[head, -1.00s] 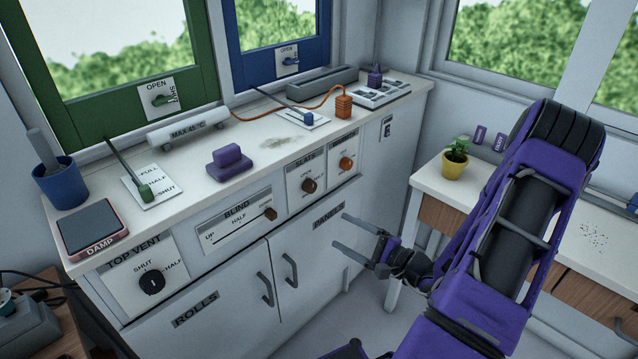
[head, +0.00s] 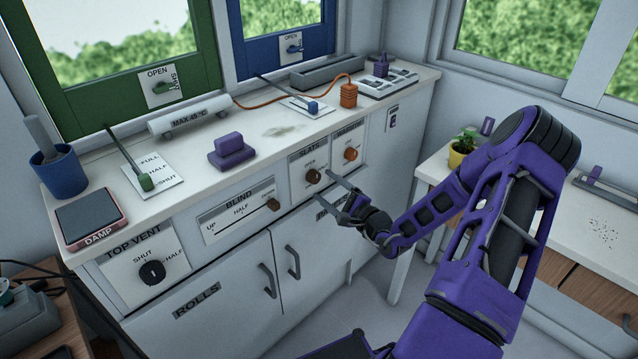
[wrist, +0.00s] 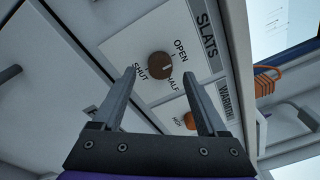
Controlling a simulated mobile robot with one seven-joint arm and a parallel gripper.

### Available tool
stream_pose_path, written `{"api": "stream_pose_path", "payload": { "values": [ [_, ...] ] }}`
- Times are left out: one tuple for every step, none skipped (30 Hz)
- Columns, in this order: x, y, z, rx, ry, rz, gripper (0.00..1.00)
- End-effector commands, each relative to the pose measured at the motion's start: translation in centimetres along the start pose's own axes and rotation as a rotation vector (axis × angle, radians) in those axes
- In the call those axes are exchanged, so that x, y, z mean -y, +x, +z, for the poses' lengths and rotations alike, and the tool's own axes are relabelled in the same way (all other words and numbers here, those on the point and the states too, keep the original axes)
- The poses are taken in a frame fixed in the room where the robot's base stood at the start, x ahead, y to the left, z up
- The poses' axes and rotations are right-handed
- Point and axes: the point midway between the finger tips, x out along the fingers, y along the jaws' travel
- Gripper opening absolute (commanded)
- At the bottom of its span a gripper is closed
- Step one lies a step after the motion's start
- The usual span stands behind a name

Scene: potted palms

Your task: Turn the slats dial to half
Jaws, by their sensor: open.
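The slats dial (head: 312,176) is a brown round knob on a white plate on the cabinet front. In the wrist view the slats dial (wrist: 159,65) has OPEN, HALF and SHUT printed around it. A faint light mark shows on its OPEN/HALF side; I cannot tell its exact setting. My gripper (head: 324,185) is open and empty, just in front of the slats plate, slightly right of and below the knob. In the wrist view the knob shows between and beyond the fingertips (wrist: 159,73), not gripped.
The orange-brown warmth dial (head: 351,154) sits close by on the right; it also shows in the wrist view (wrist: 189,120). The blind slider (head: 273,205) is to the left. Door handles (head: 293,262) stick out below. Open floor lies right of the cabinet.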

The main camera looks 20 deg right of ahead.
Motion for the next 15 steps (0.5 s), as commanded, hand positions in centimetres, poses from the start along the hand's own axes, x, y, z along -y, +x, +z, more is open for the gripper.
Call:
{"api": "stream_pose_path", "payload": {
  "values": [
    [-0.1, 0.9, 0.0, 0.001, 0.000, 0.000, 0.76],
    [-0.1, 1.4, 0.0, 0.001, 0.000, 0.000, 0.76],
    [-0.1, 1.9, 0.0, 0.002, -0.001, -0.001, 0.76],
    [-0.1, 2.3, 0.0, 0.002, -0.001, 0.000, 0.76],
    [-0.1, 2.5, 0.0, 0.001, -0.001, 0.001, 0.76],
    [-0.1, 2.9, -0.1, 0.000, 0.000, 0.000, 0.76],
    [0.0, 3.1, -0.1, -0.001, 0.000, 0.000, 0.76],
    [0.0, 3.2, -0.1, -0.001, 0.000, 0.000, 0.76],
    [0.0, 3.4, 0.0, -0.001, 0.000, 0.000, 0.76],
    [0.0, 3.5, 0.0, -0.001, 0.000, 0.000, 0.76],
    [0.0, 3.6, 0.0, -0.001, 0.000, 0.000, 0.76],
    [0.0, 3.6, 0.0, -0.001, 0.001, 0.000, 0.76],
    [0.0, 3.6, 0.0, -0.001, 0.001, 0.000, 0.76],
    [0.0, 3.6, 0.0, -0.001, 0.001, 0.001, 0.76],
    [0.0, 3.6, 0.0, -0.001, 0.001, 0.001, 0.76]
  ]
}}
